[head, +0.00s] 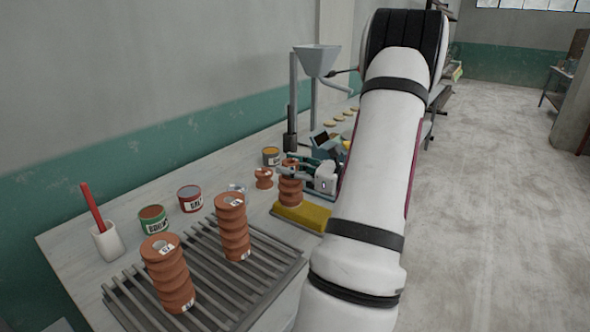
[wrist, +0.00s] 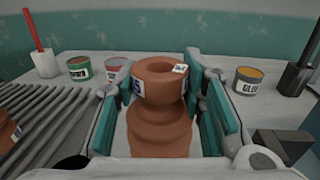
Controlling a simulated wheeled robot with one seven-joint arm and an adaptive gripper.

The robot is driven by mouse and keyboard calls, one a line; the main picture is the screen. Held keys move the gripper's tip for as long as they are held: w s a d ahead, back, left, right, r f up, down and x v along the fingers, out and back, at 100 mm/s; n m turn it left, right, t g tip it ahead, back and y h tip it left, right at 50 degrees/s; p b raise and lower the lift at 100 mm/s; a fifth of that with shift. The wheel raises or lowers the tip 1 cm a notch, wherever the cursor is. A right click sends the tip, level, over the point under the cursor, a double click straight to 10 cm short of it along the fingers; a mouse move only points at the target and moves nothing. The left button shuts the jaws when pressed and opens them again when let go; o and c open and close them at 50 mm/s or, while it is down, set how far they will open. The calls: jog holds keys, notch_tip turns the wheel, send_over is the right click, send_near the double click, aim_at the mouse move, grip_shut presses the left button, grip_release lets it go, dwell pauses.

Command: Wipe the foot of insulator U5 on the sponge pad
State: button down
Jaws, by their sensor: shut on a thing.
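My gripper (head: 291,172) is shut on a ribbed terracotta insulator (head: 290,190), and its teal-padded fingers also show on both sides in the wrist view (wrist: 165,105). The held insulator (wrist: 160,125) looks upright, with an open hole in its top. A label on its left side ends in 5, partly hidden by the finger; another small label sits on the top rim.
Two more insulators (head: 168,275) (head: 233,228) stand on a slatted rack (head: 205,290) at the front left. A short terracotta spool (head: 264,178), a green can (head: 153,219), a red can (head: 190,199), a glue can (head: 271,156) and a white cup (head: 107,241) stand behind.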

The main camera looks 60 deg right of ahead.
jog(key=shift+w, duration=0.1)
jog(key=shift+s+p, duration=1.2)
jog(key=shift+s, duration=2.85)
jog(key=shift+w+b, duration=0.95)
jog(key=shift+w, duration=3.15)
jog(key=shift+r+p, duration=2.25)
jog(key=shift+r, duration=1.3)
